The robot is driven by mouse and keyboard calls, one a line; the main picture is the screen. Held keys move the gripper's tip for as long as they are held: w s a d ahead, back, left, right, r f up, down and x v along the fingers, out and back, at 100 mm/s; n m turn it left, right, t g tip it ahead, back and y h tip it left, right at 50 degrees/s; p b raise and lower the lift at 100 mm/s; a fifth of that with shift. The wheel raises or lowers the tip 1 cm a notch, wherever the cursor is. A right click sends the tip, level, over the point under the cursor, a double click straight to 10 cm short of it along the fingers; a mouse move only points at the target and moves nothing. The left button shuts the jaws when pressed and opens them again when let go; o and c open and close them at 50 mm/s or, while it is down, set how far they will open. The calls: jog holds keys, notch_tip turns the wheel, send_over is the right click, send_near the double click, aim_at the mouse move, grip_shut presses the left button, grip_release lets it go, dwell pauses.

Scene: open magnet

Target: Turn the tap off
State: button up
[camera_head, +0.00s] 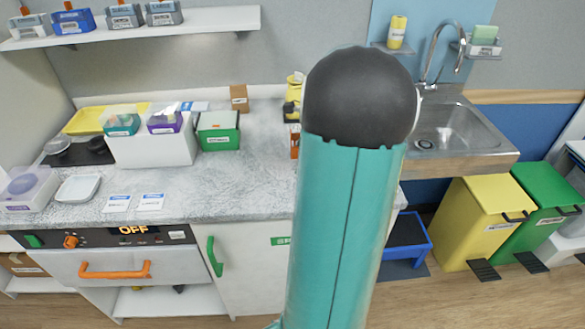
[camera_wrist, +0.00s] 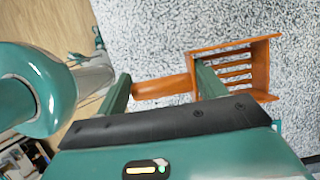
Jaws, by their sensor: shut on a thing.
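The chrome tap (camera_head: 433,48) arches over the steel sink (camera_head: 470,128) at the right in the head view. Its base is partly behind my arm, and I cannot tell whether water runs. My gripper (camera_wrist: 162,74) shows in the wrist view with its two green fingers on either side of the handle-like part of an orange slotted thing (camera_wrist: 238,70). It is shut on this orange thing, over a speckled surface. In the head view my gripper is hidden behind my arm. The tap does not show in the wrist view.
The speckled counter (camera_head: 240,180) left of my arm holds a green box (camera_head: 219,138) and a white bin (camera_head: 150,150). Yellow (camera_head: 480,215) and green (camera_head: 540,205) bins stand below the sink, beside a blue step stool (camera_head: 410,236).

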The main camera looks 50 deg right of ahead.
jog(key=shift+w+a+f, duration=0.15)
jog(key=shift+w+f, duration=0.85)
jog(key=shift+f, duration=0.2)
jog(key=shift+w+f, duration=0.15)
jog(key=shift+f, duration=0.7)
jog(key=shift+w+f, duration=0.15)
jog(key=shift+f, duration=0.65)
jog(key=shift+f, duration=0.2)
jog(key=o, duration=1)
jog(key=v, duration=1.3)
jog(key=shift+s+r, duration=0.2)
jog(key=shift+r, duration=0.15)
